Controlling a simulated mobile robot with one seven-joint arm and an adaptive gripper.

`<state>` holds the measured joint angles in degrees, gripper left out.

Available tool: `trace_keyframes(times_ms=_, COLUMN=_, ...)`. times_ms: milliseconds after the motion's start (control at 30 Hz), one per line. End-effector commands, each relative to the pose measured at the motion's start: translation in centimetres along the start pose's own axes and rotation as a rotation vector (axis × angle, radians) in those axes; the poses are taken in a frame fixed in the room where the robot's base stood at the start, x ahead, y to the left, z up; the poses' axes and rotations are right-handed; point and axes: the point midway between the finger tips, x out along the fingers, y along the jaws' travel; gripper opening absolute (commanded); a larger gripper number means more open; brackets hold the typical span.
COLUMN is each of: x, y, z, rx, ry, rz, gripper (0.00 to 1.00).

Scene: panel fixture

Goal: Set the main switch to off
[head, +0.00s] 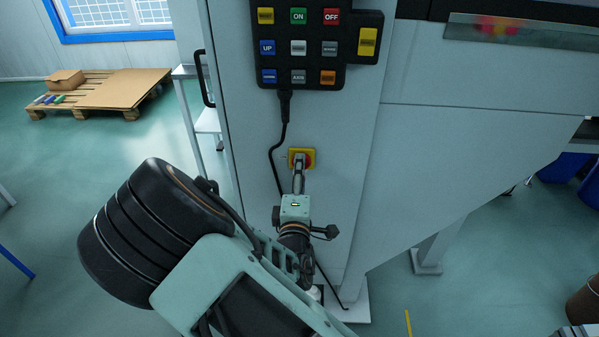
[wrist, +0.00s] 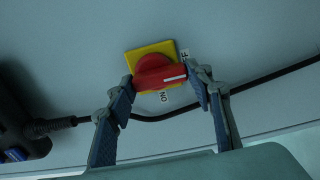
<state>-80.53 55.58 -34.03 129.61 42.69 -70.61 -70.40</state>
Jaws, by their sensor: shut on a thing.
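The main switch is a red rotary knob (wrist: 153,72) on a yellow square plate (wrist: 134,56), mounted on the grey machine panel. In the wrist view the white mark on its handle points right, between the ON label (wrist: 163,97) below and the partly covered OFF label (wrist: 184,55) above. My gripper (wrist: 160,75) is shut on the knob's handle, with one finger at each end of it. In the head view the switch plate (head: 309,153) shows just beyond my gripper (head: 299,168), which hides much of the knob.
A button box (head: 300,47) hangs above the switch. Its black cable (head: 272,155) runs down just left of the switch and also crosses behind the fingers in the wrist view (wrist: 150,117). A door handle (head: 203,78) is at the panel's left edge. A pallet (head: 110,90) lies far left.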

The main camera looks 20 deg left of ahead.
Motion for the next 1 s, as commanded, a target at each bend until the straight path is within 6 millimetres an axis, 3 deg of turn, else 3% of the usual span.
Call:
trace_keyframes(times_ms=433, x=-0.04, y=-0.09, z=0.11, rx=-0.015, ry=-0.002, rz=-0.002, gripper=0.23)
trace_keyframes(times_ms=467, x=-0.03, y=-0.09, z=0.11, rx=-0.015, ry=-0.002, rz=-0.002, gripper=0.49)
trace_keyframes(times_ms=600, x=-0.02, y=-0.07, z=0.09, rx=-0.014, ry=-0.001, rz=-0.002, gripper=0.64)
trace_keyframes(times_ms=1000, x=-0.72, y=-0.06, z=-0.02, rx=-0.011, ry=0.001, rz=-0.002, gripper=0.65)
